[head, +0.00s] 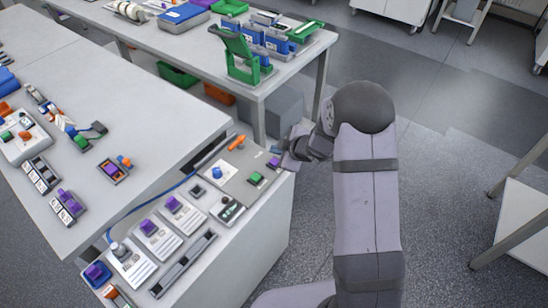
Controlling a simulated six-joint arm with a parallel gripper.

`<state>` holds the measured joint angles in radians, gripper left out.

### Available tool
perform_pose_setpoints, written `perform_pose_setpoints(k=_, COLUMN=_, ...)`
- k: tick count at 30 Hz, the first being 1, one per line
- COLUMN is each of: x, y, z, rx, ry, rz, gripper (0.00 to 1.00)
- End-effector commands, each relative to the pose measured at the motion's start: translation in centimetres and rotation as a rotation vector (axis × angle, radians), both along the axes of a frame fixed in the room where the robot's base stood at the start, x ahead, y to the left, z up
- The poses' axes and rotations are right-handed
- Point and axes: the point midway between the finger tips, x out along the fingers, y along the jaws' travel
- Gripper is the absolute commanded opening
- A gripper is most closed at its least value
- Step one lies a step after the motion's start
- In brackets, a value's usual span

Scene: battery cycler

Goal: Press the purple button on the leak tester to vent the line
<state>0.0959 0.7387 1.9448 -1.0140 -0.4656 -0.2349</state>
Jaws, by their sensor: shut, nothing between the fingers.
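A grey panel unit (228,180), which seems to be the leak tester, sits at the right end of the near bench. It carries an orange lever (237,142), a blue knob (217,172), a green button (256,177) and a purple button (274,162) near its right edge. My gripper (281,161) is shut and empty, right at the purple button. The fingertips are small and dark here, and I cannot tell whether they touch the button. My gripper and wrist come in from the right and may hide part of it.
Other modules with purple tops (147,227) stand to the left on the same bench. A blue cable (150,197) runs along them. A long light table (130,120) lies behind, and another table holds green racks (240,55).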

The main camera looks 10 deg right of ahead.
Motion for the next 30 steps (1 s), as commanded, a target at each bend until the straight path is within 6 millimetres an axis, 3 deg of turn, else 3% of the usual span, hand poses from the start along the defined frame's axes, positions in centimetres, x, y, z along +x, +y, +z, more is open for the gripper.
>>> perform_pose_setpoints(k=1, x=0.0, y=0.0, z=1.0, rx=0.000, ry=0.000, rz=0.000, gripper=0.00)
perform_pose_setpoints(k=8, x=0.0, y=0.0, z=2.5, rx=0.000, ry=0.000, rz=0.000, gripper=0.00)
perform_pose_setpoints(k=30, x=0.0, y=0.0, z=2.4, rx=0.000, ry=0.000, rz=0.000, gripper=0.00)
